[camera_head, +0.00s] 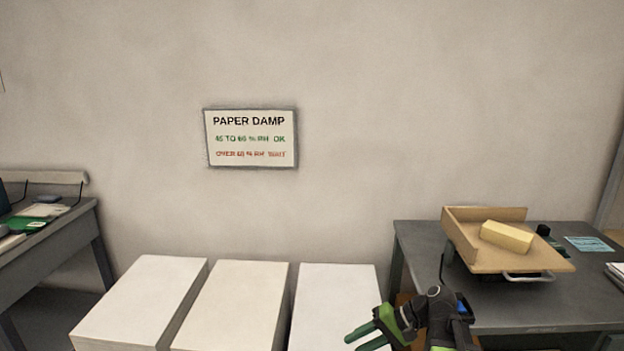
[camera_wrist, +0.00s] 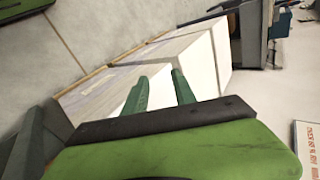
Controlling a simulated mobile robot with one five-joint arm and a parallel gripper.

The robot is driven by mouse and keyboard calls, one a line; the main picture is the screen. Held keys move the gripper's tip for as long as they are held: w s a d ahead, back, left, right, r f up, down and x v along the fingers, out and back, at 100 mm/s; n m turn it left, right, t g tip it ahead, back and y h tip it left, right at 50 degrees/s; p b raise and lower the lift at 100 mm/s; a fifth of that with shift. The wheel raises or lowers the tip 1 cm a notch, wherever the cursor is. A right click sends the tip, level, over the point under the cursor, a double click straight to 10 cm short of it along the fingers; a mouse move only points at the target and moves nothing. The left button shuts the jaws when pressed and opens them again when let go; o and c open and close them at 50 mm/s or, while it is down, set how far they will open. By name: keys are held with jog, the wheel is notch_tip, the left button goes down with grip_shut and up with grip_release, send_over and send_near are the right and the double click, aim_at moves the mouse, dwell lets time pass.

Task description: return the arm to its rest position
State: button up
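My gripper (camera_head: 366,337) shows at the bottom of the head view, to the right of centre, in front of the rightmost white paper stack. Its green fingers point left. In the wrist view my gripper (camera_wrist: 161,90) has its two green fingers apart with nothing between them. The white stacks lie beyond the fingertips, and no contact with them shows. Part of my arm shows at the lower right of the head view.
Three white paper stacks (camera_head: 236,300) stand side by side. A grey table (camera_head: 420,240) at right bears a tan tray (camera_head: 470,240) with a yellow block (camera_head: 507,236). Another desk (camera_head: 50,232) stands at left. A "PAPER DAMP" sign (camera_head: 251,138) hangs on the wall.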

jog(key=s+a+f+n+g+h, duration=0.2)
jog(key=s+a+f+h, duration=0.1)
jog(key=a+f, duration=0.25)
jog(key=s+d+f+h+b, duration=0.1)
jog(key=s+d+f+h, duration=0.1)
jog(key=d+f+h, duration=0.5)
notch_tip(320, 180, up, 22)
jog(key=d+p, duration=0.2)
jog(key=p, duration=1.7)
jog(key=shift+w+n+t+p, duration=0.3)
jog(key=shift+t+p, duration=0.05)
jog(key=shift+t, duration=0.05)
jog(key=shift+r, duration=0.1)
